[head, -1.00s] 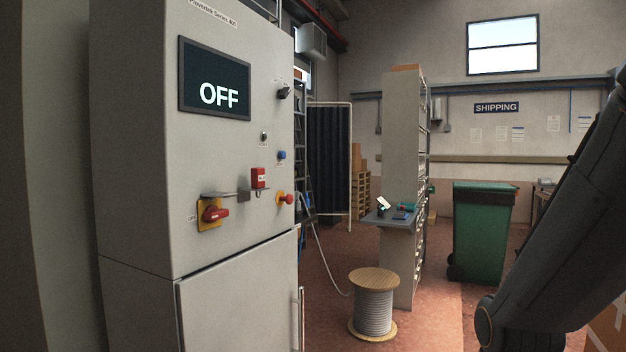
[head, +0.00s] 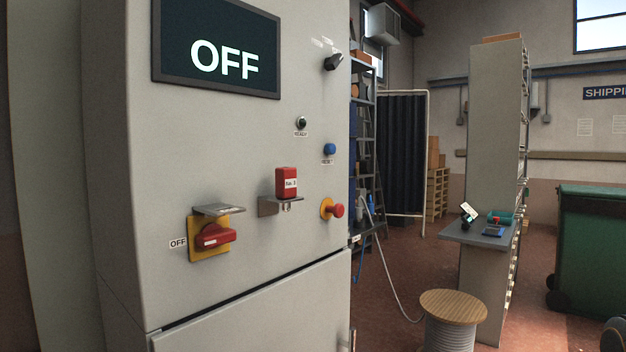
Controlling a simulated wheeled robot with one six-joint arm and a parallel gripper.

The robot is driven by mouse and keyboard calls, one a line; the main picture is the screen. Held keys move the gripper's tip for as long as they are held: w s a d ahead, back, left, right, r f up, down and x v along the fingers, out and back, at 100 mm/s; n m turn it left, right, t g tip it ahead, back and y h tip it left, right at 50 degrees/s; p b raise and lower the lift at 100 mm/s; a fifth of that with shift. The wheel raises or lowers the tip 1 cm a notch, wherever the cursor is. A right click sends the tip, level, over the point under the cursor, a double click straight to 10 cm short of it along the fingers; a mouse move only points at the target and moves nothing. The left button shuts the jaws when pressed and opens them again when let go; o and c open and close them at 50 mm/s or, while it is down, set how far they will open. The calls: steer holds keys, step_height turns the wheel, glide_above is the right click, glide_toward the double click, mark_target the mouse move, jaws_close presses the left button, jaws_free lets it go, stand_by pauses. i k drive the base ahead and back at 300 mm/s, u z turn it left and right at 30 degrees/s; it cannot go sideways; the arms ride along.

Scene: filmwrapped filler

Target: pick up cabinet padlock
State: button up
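A red padlock (head: 286,182) with a white label sits on a small grey metal bracket (head: 268,207) on the front of the grey cabinet (head: 120,120). It stands upright, to the upper right of the red rotary switch (head: 214,235) on its yellow plate, which is labelled OFF. A metal shelf or hasp (head: 218,209) juts out just above that switch. My gripper is not in view.
A red emergency button (head: 335,210) juts out right of the padlock, with a blue button (head: 329,149) above it. The cabinet screen (head: 217,55) reads OFF. A cable spool (head: 452,318), a shelf unit with a ledge (head: 478,233) and a green bin (head: 590,250) stand to the right.

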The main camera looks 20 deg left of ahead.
mark_target(286, 177)
steer(key=i, duration=2.9)
steer(key=u, duration=3.8)
